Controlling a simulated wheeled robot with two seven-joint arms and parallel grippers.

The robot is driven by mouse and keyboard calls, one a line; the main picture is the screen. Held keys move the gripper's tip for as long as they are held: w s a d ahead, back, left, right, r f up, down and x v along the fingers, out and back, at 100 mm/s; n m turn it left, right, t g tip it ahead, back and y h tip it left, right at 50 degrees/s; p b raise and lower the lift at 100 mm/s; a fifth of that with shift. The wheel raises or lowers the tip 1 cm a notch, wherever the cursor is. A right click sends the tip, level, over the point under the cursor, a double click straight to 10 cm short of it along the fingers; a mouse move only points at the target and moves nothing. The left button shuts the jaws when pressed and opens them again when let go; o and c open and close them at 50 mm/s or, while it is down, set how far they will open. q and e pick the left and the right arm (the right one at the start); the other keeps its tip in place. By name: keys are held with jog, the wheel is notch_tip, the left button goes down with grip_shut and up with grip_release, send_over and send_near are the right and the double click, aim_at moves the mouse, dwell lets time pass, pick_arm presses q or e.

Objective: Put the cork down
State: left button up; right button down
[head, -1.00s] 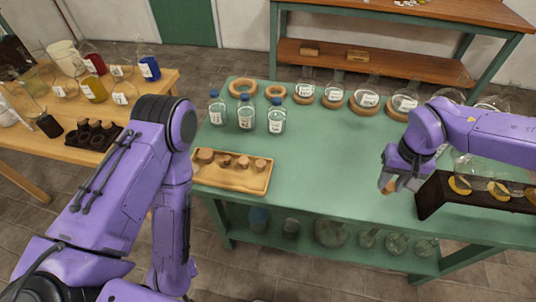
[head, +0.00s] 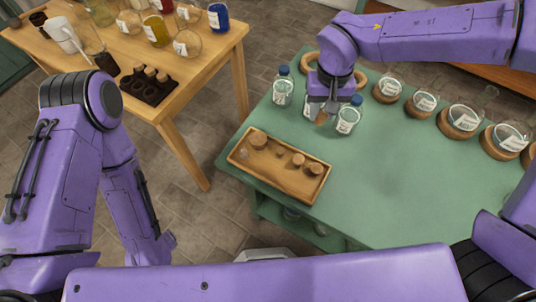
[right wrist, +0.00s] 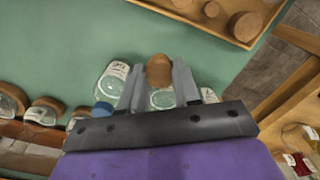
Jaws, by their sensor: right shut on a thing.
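My right gripper (head: 321,112) is shut on a brown cork (head: 321,119) and holds it among the blue-capped bottles, beyond the tray. In the right wrist view the cork (right wrist: 159,69) sticks out between the two grey fingers of the gripper (right wrist: 158,82). A wooden tray (head: 272,178) lies on the green table's near left corner, with several corks of different sizes standing in it. Part of the tray (right wrist: 187,17) shows at the top of the right wrist view. My left arm hangs at the left, and its gripper cannot be made out.
Blue-capped bottles (head: 283,91) (head: 347,120) stand close around the right gripper. Round flasks on cork rings (head: 461,118) line the green table's far side. The green tabletop (head: 400,185) right of the tray is clear. A wooden table (head: 205,70) with glassware stands at the left.

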jog(key=s+a+r+m, duration=0.2)
jog(key=s+a, duration=0.8)
jog(key=s, duration=0.1)
jog(key=s+a+m, duration=0.3)
jog(key=s, duration=1)
jog(key=w+d+f, duration=0.2)
jog(key=w+f, duration=0.1)
jog(key=w, duration=0.1)
jog(key=w+d+f+p, duration=0.1)
jog(key=w+d+f, duration=0.1)
jog(key=w+f, duration=0.1)
jog(key=w+d+f, duration=0.2)
jog(key=w+f, duration=0.2)
jog(key=shift+w+d, duration=0.3)
jog(key=f, duration=0.3)
jog(key=shift+w+d, duration=0.15)
jog(key=shift+d, duration=0.05)
jog(key=shift+f, duration=0.3)
